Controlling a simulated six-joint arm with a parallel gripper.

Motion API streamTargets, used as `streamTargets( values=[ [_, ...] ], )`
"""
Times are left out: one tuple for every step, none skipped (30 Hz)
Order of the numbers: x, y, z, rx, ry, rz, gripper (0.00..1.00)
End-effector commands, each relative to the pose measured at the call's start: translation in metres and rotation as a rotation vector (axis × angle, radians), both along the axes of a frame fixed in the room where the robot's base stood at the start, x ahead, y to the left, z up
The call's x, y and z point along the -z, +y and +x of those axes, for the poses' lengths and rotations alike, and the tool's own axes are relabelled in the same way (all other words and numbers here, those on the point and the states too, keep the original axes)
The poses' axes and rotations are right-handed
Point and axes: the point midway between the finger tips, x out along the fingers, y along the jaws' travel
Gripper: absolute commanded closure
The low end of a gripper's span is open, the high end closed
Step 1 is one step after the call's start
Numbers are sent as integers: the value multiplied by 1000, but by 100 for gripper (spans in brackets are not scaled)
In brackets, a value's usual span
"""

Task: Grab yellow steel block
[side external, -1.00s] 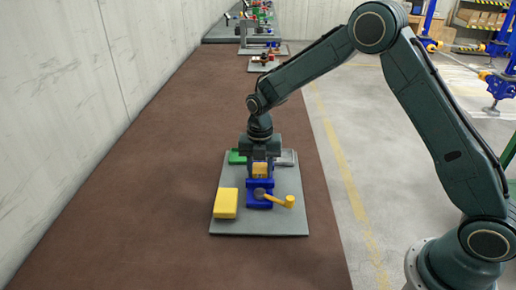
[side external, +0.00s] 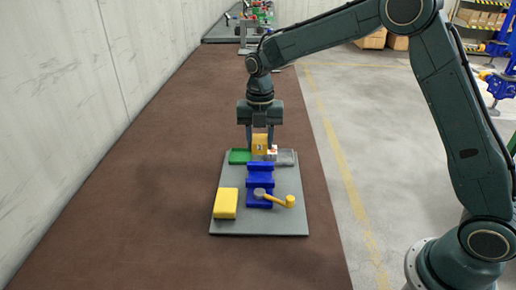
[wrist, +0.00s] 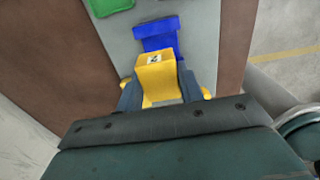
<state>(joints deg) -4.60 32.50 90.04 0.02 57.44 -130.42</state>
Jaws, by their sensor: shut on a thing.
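The yellow steel block (side external: 260,142) is between the fingers of my gripper (side external: 260,148), which is shut on it. It hangs above the blue screw jack (side external: 260,186), toward the far end of the grey plate (side external: 230,178). In the wrist view the yellow block (wrist: 157,80) has a dark mark on a white label and sits between both fingers. The blue jack (wrist: 155,36) shows beyond it there. The jack has a yellow crank handle (side external: 284,201) at its near right.
A green tray (side external: 239,157) and a grey tray (side external: 287,158) are at the far end. A small white and red object (side external: 272,151) shows near the grey tray. Brown floor to the left is clear.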

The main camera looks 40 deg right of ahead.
Motion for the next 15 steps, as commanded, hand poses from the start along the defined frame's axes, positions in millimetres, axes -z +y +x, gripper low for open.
streamTargets(
  values=[
    [-14, 0, 1, 0, -8, 1, 100],
    [-20, 0, 1, 0, -8, 1, 100],
    [-29, 0, 1, 0, -8, 1, 100],
    [-35, 0, 1, 0, -6, 1, 100],
    [-41, 0, 1, 0, -8, 1, 100],
    [-49, 0, 1, 0, -8, 1, 100],
    [-55, 0, 1, 0, -8, 1, 100],
    [-60, 0, 1, 0, -6, 1, 100],
    [-66, 0, 1, 0, -6, 1, 100],
    [-71, 0, 1, 0, -5, 1, 100],
    [-76, 0, 1, 0, -6, 1, 100],
    [-81, 0, 1, 0, -5, 1, 100],
    [-85, 0, 1, 0, -6, 0, 100],
    [-88, 0, 1, 0, -5, 1, 100],
    [-92, 0, 1, 0, -5, 1, 100]
  ],
)
